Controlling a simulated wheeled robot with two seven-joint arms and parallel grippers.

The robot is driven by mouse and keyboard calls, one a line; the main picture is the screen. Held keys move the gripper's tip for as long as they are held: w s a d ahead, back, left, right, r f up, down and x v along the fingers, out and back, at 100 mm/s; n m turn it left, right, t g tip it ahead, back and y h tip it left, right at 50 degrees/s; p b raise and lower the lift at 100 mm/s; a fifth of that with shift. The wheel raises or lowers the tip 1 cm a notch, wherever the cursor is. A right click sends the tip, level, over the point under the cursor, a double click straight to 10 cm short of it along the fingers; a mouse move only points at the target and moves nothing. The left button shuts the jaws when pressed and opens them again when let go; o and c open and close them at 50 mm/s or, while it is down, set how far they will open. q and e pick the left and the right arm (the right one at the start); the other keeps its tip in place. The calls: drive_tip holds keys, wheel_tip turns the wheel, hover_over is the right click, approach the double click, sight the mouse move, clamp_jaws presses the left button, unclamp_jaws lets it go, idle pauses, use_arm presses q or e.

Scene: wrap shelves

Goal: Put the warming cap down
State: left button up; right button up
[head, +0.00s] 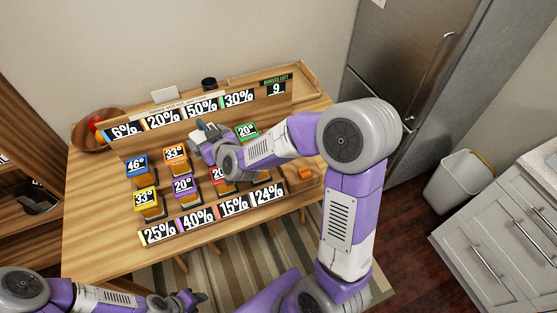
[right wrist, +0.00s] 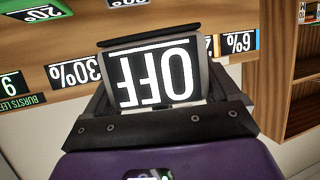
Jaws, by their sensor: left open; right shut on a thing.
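The warming cap (right wrist: 153,75) is a dark block with a white "OFF" on its face, upside down in the right wrist view. My right gripper (head: 205,138) is shut on it, above the middle of the stand on the table. In the head view the gripper and wrist mostly hide the cap. Blocks with degree tags stand in rows below: a blue 46° (head: 136,166), an orange 33° (head: 175,153), a yellow 33° (head: 145,198), a purple 20° (head: 183,185) and a green 20° (head: 246,131). My left gripper (head: 188,300) is open and empty, low in front of the table.
Percent labels line the back rail (head: 160,119) and the front edge (head: 158,234). A "bursts left" sign (head: 276,86) reads 9. A bowl (head: 85,135) with red items, a black cup (head: 208,83) and a small orange item (head: 305,173) are on the table. Bare wood (head: 90,235) shows at left.

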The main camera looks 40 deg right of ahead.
drive_tip(key=s+d+n+y+b, duration=0.1)
drive_tip(key=s+d+b, duration=0.45)
drive_tip(key=d, duration=0.65)
drive_tip(key=f+b, duration=0.7)
drive_tip(key=f, duration=0.3)
drive_tip(key=shift+d, duration=0.2)
drive_tip(key=shift+f, duration=0.15)
drive_tip(key=shift+f, duration=0.15)
drive_tip(key=o, duration=1.2)
